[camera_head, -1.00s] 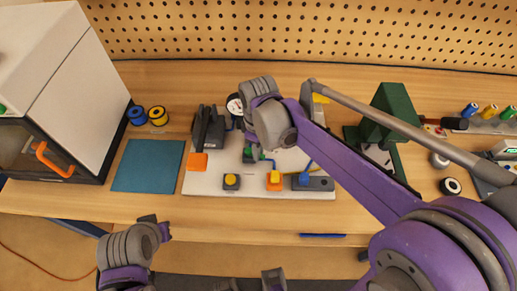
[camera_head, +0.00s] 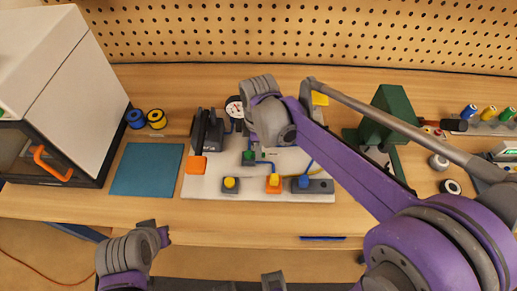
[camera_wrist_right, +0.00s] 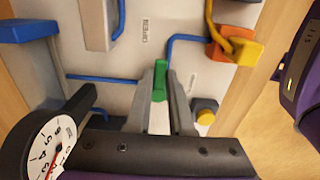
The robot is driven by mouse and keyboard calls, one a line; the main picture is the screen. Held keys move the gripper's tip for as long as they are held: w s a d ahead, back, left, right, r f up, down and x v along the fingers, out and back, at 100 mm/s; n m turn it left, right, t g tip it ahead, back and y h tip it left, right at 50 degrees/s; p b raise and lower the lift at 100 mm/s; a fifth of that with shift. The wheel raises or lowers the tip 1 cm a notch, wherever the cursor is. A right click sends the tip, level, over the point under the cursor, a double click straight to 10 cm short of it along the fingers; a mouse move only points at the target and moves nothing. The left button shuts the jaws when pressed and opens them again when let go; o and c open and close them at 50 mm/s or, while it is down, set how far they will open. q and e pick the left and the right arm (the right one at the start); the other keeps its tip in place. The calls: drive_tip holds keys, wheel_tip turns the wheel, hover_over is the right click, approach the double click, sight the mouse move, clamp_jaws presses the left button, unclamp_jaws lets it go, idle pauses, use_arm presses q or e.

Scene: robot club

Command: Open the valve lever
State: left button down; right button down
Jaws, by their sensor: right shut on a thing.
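The valve lever is a green handle (camera_wrist_right: 160,80), upright in the right wrist view, above a light panel (camera_wrist_right: 95,68). My right gripper (camera_wrist_right: 162,92) is closed on it, with a grey finger on either side. In the head view my right wrist covers the fingers, and a bit of green (camera_head: 249,155) shows just below it on the light board (camera_head: 205,185). The valve body under the lever is mostly hidden. My left arm shows at the lower left of the head view; its fingers cannot be made out clearly.
A pressure gauge (camera_wrist_right: 48,150) stands close beside the right gripper. Blue pipes, a yellow handle on an orange block (camera_wrist_right: 238,47) and a yellow knob (camera_wrist_right: 205,110) surround the lever. A teal mat (camera_head: 147,170) lies left of the board, and a green press (camera_head: 388,108) stands right.

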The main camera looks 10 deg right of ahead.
drive_tip(key=c, duration=0.8)
unclamp_jaws()
drive_tip(key=shift+r, duration=0.1)
wheel_tip(320, 180, up, 11)
drive_tip(key=shift+p, duration=0.35)
drive_tip(key=shift+f, duration=0.2)
